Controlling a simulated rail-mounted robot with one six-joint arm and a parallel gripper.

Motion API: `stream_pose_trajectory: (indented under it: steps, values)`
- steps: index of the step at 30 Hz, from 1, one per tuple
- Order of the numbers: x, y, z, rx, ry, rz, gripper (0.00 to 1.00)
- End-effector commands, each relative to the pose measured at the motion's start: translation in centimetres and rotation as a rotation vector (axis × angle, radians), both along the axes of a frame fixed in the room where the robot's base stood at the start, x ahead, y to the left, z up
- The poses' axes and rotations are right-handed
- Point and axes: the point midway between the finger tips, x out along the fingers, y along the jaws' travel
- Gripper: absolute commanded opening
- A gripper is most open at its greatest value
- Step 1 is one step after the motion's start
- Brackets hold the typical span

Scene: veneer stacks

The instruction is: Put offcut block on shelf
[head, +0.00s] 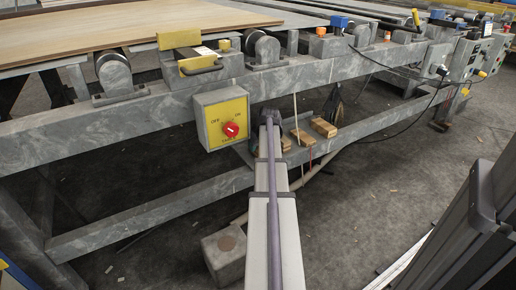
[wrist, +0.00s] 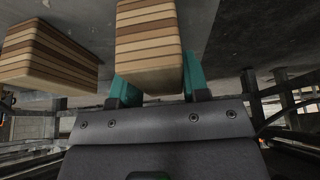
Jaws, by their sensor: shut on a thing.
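In the wrist view, my gripper (wrist: 160,84) has its teal fingers on both sides of a striped, layered wooden block (wrist: 148,42) and is shut on it. A second striped block (wrist: 45,55) is close beside it on the left, apart from the fingers. In the head view, small wooden blocks (head: 302,137) and (head: 323,127) are on a grey lower surface, perhaps the shelf, under the machine frame. The far end of my arm hides my gripper there, so I cannot tell which block is the held one.
A yellow switch box with a red knob (head: 222,122) hangs on the frame, left of my arm. Grey frame beams (head: 150,210) run above and below. A dark cable (head: 395,130) loops on the right. A wood sheet (head: 110,35) lies on rollers above. Open floor shows at right.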

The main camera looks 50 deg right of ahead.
Motion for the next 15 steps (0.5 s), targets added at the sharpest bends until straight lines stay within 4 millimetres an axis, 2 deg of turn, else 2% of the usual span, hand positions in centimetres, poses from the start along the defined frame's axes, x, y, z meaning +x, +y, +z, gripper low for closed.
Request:
stream_pose_trajectory:
  steps: [1, 6, 11, 12, 15]
  values:
    - [-0.20, 0.12, -1.40, 0.000, 0.000, -0.001, 0.17]
    - [-0.22, 0.15, -0.91, 0.001, 0.001, -0.001, 0.17]
    - [-0.23, 0.15, -1.36, 0.001, 0.001, -0.001, 0.17]
    - [-0.24, 0.14, -1.36, 0.000, 0.001, 0.000, 0.43]
    - [-0.24, 0.14, -1.23, 0.000, 0.001, 0.000, 0.53]
